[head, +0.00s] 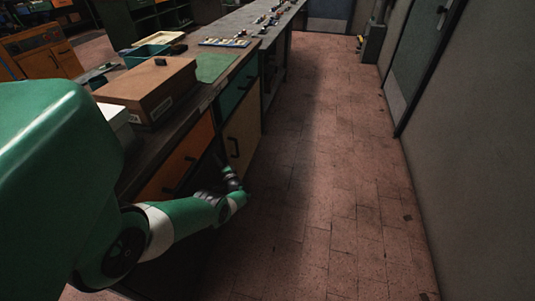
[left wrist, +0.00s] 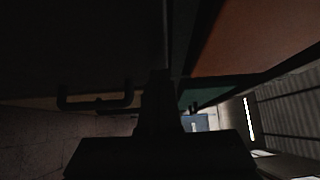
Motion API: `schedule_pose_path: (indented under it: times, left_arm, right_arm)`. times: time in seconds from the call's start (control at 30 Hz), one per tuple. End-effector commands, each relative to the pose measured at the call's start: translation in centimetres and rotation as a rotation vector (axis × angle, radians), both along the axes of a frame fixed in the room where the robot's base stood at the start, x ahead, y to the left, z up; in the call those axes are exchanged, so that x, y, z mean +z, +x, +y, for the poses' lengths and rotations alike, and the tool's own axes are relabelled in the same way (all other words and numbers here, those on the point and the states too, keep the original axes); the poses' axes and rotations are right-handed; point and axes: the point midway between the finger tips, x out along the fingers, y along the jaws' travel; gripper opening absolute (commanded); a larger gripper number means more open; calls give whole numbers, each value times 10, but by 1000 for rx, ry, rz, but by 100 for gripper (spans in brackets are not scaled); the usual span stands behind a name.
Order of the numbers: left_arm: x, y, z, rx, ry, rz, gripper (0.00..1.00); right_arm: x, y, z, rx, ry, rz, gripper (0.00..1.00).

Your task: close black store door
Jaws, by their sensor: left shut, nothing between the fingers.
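My left gripper (head: 221,162) is at the bench front, low down, below the orange drawer and just left of the tan door. It is shut and empty. It shows as a dark shape in the left wrist view (left wrist: 160,78). A dark front (head: 207,172) lies below the orange drawer, in deep shadow and partly behind my left arm; how far it stands open cannot be told. In the left wrist view, a dark panel (left wrist: 75,45) fills the upper left, with a dark bar handle (left wrist: 95,98) below it. Whether the gripper touches the panel is unclear. My right gripper is out of view.
The bench front has an orange drawer (head: 178,160), a green drawer (head: 236,88) and a tan door (head: 243,138) with a dark handle. A brown box (head: 148,88) and a teal bin (head: 147,54) stand on top. The tiled aisle floor (head: 330,170) is clear.

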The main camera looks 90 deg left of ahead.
Motion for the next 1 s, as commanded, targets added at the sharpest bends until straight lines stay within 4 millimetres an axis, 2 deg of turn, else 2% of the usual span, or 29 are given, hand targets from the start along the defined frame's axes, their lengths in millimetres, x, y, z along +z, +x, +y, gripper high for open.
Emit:
schedule_pose_path:
  times: [0.07, 0.1, 0.2, 0.43, 0.6, 1.0]
  left_arm:
    - [0, 12, -4, -2, 0, 0, 0]
    - [6, 18, -16, -5, -4, 1, 0]
    - [6, 31, -42, -7, -4, 3, 0]
    - [3, 52, -83, -7, 0, 2, 0]
    - [1, 57, -93, -5, 1, 2, 0]
    - [2, 60, -93, -11, 2, 1, 0]
  right_arm:
    - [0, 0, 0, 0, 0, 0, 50]
    - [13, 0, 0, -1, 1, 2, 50]
    - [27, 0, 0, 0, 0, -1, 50]
    - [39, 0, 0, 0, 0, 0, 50]
    - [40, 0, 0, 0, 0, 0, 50]
    - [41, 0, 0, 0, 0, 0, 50]
